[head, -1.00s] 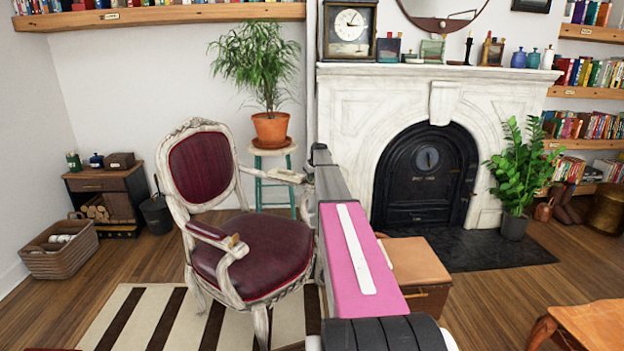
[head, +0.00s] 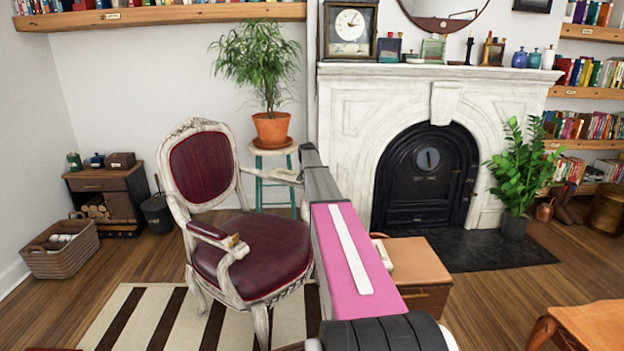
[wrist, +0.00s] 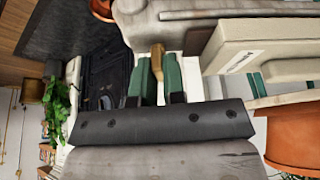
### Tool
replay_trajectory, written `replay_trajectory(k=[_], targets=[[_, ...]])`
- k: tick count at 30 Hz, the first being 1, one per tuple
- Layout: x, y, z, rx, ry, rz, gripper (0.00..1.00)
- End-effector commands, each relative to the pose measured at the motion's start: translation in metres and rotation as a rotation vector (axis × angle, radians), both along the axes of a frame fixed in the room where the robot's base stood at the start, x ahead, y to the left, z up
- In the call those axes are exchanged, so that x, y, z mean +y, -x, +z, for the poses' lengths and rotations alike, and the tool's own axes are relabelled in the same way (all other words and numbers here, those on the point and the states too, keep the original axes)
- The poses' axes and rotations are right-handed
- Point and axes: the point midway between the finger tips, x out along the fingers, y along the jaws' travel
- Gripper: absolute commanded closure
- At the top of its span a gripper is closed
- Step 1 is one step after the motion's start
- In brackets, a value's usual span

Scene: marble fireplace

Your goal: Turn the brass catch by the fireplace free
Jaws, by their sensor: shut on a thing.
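In the wrist view, the brass catch (wrist: 157,59) shows as a narrow golden-brown piece between two green fingers. My gripper (wrist: 155,72) is shut on it. The catch's base and its fixing are not clear in this view. In the head view, my pink and grey arm reaches forward between the chair and the fireplace (head: 345,110); it hides the gripper and the catch.
A cream box-like part (wrist: 240,52) lies close right of the fingers in the wrist view. The red-seated armchair (head: 250,250) stands left of my arm, and a tan box (head: 415,262) sits right of it. A potted plant (head: 270,128) stands on a stool behind.

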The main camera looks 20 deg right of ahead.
Motion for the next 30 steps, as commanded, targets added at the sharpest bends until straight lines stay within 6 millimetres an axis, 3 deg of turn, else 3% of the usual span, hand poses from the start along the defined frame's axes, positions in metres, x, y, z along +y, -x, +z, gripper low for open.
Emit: replay_trajectory(k=[12,26,29,30], targets=[[0.0002,-0.0008,0.0002,0.0,-0.002,-0.154,1.0],[0.0003,-0.0006,0.0002,0.0,-0.002,-0.167,1.0],[0.0003,-0.0006,0.0001,0.0,-0.002,-0.167,0.67],[0.0003,-0.0006,0.0001,0.0,-0.002,-0.167,0.64]])
